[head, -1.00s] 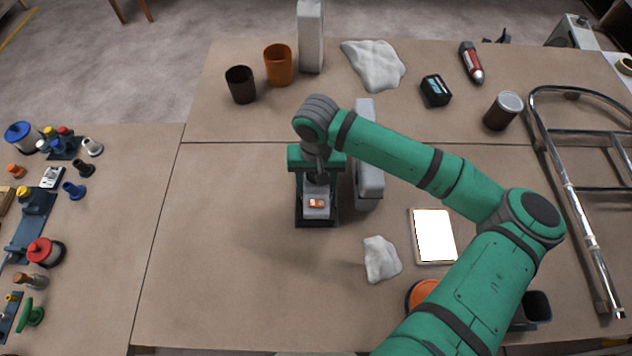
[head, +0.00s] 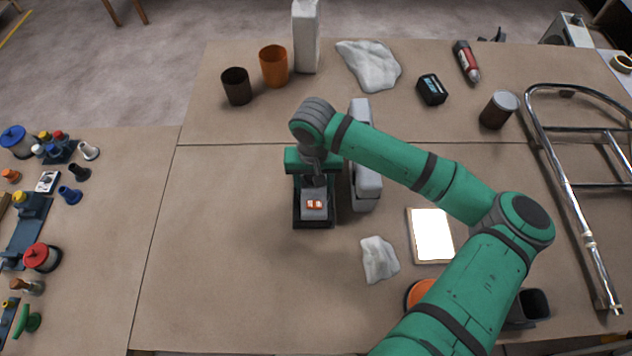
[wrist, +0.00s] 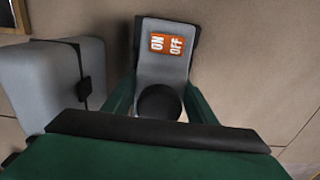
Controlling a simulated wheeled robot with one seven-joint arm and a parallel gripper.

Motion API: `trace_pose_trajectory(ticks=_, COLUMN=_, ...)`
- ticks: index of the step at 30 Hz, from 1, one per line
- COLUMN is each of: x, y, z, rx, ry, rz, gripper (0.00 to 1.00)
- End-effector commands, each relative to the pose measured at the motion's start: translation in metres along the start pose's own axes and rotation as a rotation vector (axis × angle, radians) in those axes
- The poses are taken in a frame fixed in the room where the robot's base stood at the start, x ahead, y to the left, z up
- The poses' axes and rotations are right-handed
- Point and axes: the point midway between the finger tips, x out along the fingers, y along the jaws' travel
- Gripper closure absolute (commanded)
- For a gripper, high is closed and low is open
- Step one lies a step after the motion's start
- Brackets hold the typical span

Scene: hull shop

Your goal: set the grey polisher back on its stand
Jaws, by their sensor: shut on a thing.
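The grey polisher, with an orange ON/OFF switch plate, stands below my gripper in the head view (head: 314,213). It also shows at the top middle of the wrist view (wrist: 165,68). A dark base (head: 314,225), seemingly its stand, shows around its foot; I cannot tell whether the polisher is fully seated. My gripper (head: 314,178) is over the polisher's upper end, its green fingers shut on it from both sides. A black round part (wrist: 160,102) shows between the fingers. The grip itself is partly hidden by the hand.
A grey block-like object (head: 365,185) stands close on the right of my gripper. A white cloth (head: 379,260) and a white-faced panel (head: 432,236) lie to the right. Two cups and a tall grey box (head: 306,38) stand behind. The table's left front is clear.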

Motion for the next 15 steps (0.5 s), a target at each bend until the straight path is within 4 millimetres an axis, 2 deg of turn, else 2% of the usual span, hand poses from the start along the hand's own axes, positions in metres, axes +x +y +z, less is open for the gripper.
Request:
trace_pose_trajectory(ticks=8, x=0.0037, y=0.0027, z=-0.0004, rx=0.005, ry=0.001, rz=-0.001, gripper=0.84)
trace_pose_trajectory(ticks=9, x=0.0034, y=0.0034, z=-0.0005, rx=0.007, ry=0.002, rz=0.0, gripper=0.41)
trace_pose_trajectory(ticks=15, x=0.0037, y=0.0048, z=-0.0003, rx=0.009, ry=0.001, rz=0.0, gripper=0.41)
